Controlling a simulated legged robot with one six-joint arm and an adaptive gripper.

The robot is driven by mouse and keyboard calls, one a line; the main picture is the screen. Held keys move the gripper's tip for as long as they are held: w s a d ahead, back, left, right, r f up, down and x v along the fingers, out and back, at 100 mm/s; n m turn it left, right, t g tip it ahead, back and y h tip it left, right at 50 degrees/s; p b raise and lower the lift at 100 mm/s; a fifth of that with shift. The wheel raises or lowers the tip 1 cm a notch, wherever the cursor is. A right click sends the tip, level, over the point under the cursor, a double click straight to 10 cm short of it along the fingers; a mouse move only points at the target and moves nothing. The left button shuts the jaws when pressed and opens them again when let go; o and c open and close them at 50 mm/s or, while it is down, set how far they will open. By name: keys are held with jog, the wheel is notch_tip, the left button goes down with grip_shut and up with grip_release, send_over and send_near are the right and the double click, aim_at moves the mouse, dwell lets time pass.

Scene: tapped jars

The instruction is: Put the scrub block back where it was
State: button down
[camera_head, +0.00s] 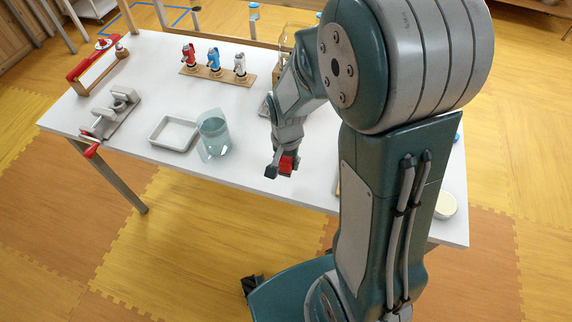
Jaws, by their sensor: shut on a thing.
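My gripper (281,168) hangs over the front part of the white table (270,190), right of the glass vessel. It is shut on a small red block (288,163), which I take to be the scrub block. The fingers cover part of the block. I cannot tell whether the block touches the table. A shallow white tray (173,134) stands to the left, beside a clear vessel (213,138) with bluish contents. Part of the table on the right is hidden by my arm.
A wooden board (217,75) with red, blue and silver tap-like pieces stands at the back. A clamp with a red handle (92,150) and a red-topped device (97,65) are at left. A pale round container (446,205) is at right. The table's front edge is close to my gripper.

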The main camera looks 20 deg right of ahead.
aim_at(287, 167)
jog(key=shift+w+d+f, duration=0.15)
jog(key=shift+w+f, duration=0.35)
jog(key=shift+f, duration=0.15)
jog(key=shift+w+d+f, duration=0.1)
jog(key=shift+w+f, duration=0.05)
jog(key=shift+f, duration=0.75)
jog(key=shift+w+f, duration=0.1)
jog(key=shift+f, duration=0.8)
jog(key=shift+f, duration=0.15)
jog(key=shift+c, duration=1.3)
grip_release()
